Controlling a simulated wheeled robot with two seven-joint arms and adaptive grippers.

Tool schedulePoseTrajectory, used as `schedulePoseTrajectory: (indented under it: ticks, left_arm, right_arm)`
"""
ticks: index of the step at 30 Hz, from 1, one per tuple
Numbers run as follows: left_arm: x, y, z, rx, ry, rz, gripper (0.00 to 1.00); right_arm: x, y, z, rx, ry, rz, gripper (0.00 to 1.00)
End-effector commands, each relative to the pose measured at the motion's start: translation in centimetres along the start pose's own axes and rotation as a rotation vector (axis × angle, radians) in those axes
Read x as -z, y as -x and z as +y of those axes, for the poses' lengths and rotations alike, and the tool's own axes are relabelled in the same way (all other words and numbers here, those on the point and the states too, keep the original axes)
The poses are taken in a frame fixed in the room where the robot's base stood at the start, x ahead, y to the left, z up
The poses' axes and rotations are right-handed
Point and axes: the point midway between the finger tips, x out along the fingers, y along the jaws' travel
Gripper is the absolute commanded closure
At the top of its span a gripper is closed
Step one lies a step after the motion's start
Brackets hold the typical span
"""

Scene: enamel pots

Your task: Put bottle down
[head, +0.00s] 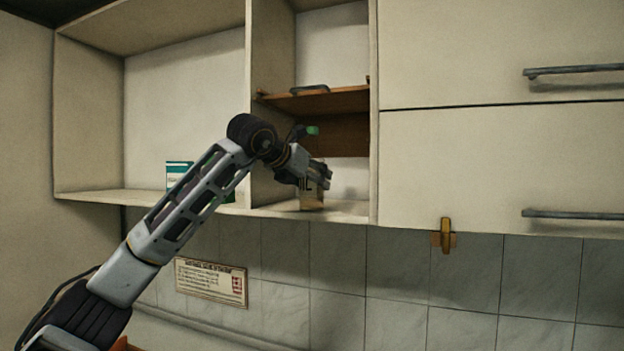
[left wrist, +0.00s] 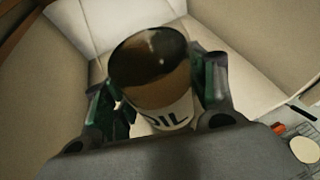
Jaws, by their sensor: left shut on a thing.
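The bottle (left wrist: 155,80) is a round, brownish container with a dark top and a pale band lettered "OIL". In the left wrist view it sits between the fingers of my left gripper (left wrist: 158,95), which is shut on it. In the head view my left gripper (head: 322,176) reaches into the narrow open cupboard compartment, and part of the bottle (head: 311,198) shows below the fingers, close to the compartment floor (head: 345,211). I cannot tell whether its base touches the floor. My right gripper is not in view.
A teal and white box (head: 178,175) stands in the wider left compartment. Closed cupboard doors (head: 480,165) are on the right.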

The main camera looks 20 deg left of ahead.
Motion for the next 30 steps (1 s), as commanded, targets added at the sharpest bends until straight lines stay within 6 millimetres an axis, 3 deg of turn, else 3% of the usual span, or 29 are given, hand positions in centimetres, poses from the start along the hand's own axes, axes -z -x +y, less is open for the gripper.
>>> schedulePoseTrajectory:
  ticks: [6,21,30]
  left_arm:
    - [0.1,0.0,0.0,0.0,0.0,0.0,0.22]
    - [-0.3,0.1,0.0,0.0,0.0,0.0,0.22]
    - [-0.1,3.3,0.0,0.0,-0.001,-0.003,0.22]
  right_arm:
    - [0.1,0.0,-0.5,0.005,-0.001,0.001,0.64]
    - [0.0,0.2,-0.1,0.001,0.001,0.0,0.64]
    - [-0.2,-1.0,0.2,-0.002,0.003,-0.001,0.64]
